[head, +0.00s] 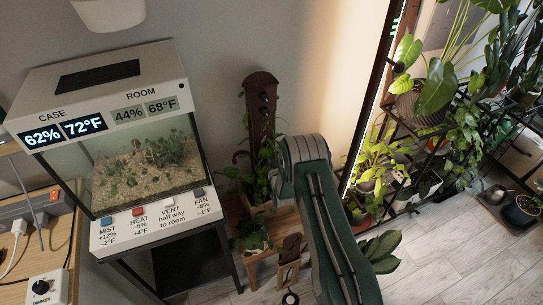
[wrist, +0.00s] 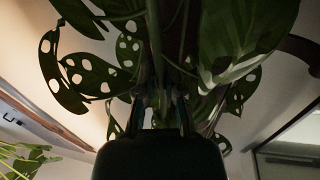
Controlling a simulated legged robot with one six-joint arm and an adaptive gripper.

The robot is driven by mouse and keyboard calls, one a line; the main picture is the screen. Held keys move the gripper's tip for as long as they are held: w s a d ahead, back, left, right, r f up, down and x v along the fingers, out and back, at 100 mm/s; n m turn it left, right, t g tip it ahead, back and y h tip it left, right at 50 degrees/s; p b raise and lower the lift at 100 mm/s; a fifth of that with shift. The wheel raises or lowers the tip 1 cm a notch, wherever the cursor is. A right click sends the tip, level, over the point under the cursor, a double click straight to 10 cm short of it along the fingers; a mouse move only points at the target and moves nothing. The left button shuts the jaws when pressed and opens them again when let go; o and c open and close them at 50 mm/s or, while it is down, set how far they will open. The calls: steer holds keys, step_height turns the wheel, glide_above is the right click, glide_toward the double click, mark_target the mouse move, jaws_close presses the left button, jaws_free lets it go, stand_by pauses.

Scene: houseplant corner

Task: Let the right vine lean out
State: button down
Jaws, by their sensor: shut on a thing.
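A brown upright board (head: 262,97) with dark round knobs stands against the wall in the head view. Green vines (head: 262,158) climb its lower part from a planter on a wooden stand. My arm covers their right side, and my gripper is hidden there. In the wrist view my gripper (wrist: 160,102) is up among the stems, with its fingers close together on what looks like a vine stem (wrist: 157,62). The exact grip is too dark to make out. Leaves with holes (wrist: 88,75) hang around the fingers on both sides.
A glass terrarium case (head: 140,165) with displays and buttons stands at the left. The wooden stand (head: 268,268) is below the vines. A dark plant rack (head: 425,140) with several potted plants fills the right. Pale floor (head: 450,265) is clear at the lower right.

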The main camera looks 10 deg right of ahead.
steer(key=w+d+f+m+g, duration=0.1)
steer(key=w+d+f+m, duration=0.1)
steer(key=d+f+m, duration=0.2)
steer(key=shift+w+d+f+m+g+y, duration=0.3)
steer(key=shift+d+m, duration=1.6)
steer(key=shift+d, duration=1.7)
steer(key=shift+s+r, duration=0.1)
steer(key=c, duration=0.7)
jaws_free()
